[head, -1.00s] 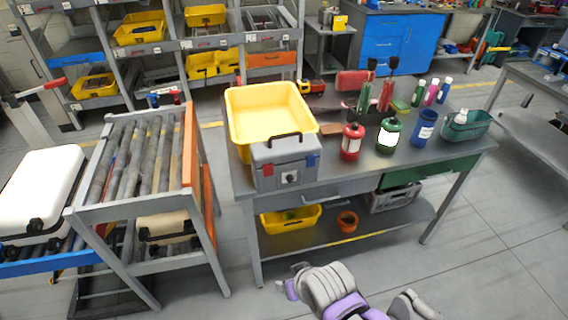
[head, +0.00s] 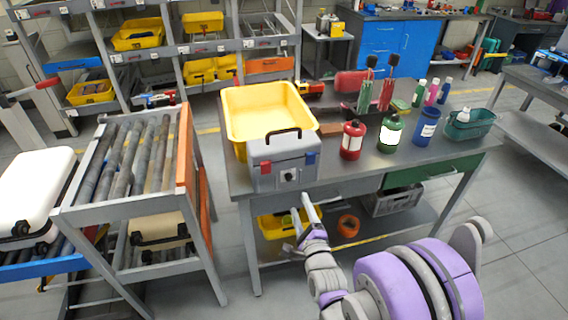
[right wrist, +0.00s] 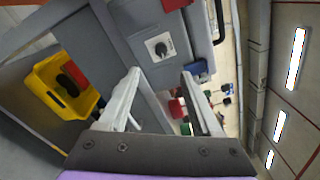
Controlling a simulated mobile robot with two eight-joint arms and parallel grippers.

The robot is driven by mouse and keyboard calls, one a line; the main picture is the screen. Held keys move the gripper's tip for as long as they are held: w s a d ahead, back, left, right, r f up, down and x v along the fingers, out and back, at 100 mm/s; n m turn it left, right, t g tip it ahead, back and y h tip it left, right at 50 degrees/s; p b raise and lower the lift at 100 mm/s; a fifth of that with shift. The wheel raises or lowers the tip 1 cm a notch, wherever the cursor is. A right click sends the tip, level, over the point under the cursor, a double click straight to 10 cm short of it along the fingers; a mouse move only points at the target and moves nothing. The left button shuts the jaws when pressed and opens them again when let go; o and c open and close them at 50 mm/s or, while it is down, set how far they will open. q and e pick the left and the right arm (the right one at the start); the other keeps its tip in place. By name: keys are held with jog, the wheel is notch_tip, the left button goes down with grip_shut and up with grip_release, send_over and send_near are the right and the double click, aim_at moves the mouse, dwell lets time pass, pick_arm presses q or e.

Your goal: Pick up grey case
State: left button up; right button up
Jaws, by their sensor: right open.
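The grey case (head: 284,160) stands upright at the front left edge of the grey workbench, in front of the large yellow tub. It has a black top handle, red and blue latches and a round black knob on its front. My right gripper (head: 304,208) is open and empty, in front of the bench and a little below the case. In the right wrist view the case (right wrist: 163,52) shows sideways beyond the open fingers (right wrist: 160,84), apart from them. My left gripper is not in view.
The yellow tub (head: 268,112) is close behind the case. Red and green canisters (head: 352,140) and a blue bottle (head: 425,135) stand to its right. A roller conveyor (head: 135,160) is at left. A lower yellow bin (head: 272,226) sits on the bench's shelf.

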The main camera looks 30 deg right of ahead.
aim_at(290, 179)
jog(key=p+x, duration=0.1)
jog(key=x, duration=0.9)
jog(key=shift+w+a+r, duration=0.1)
jog(key=shift+w+r, duration=0.05)
jog(key=shift+w, duration=0.05)
jog(key=shift+s, duration=0.1)
jog(key=shift+c, duration=1.1)
grip_shut()
jog(key=shift+r, duration=0.1)
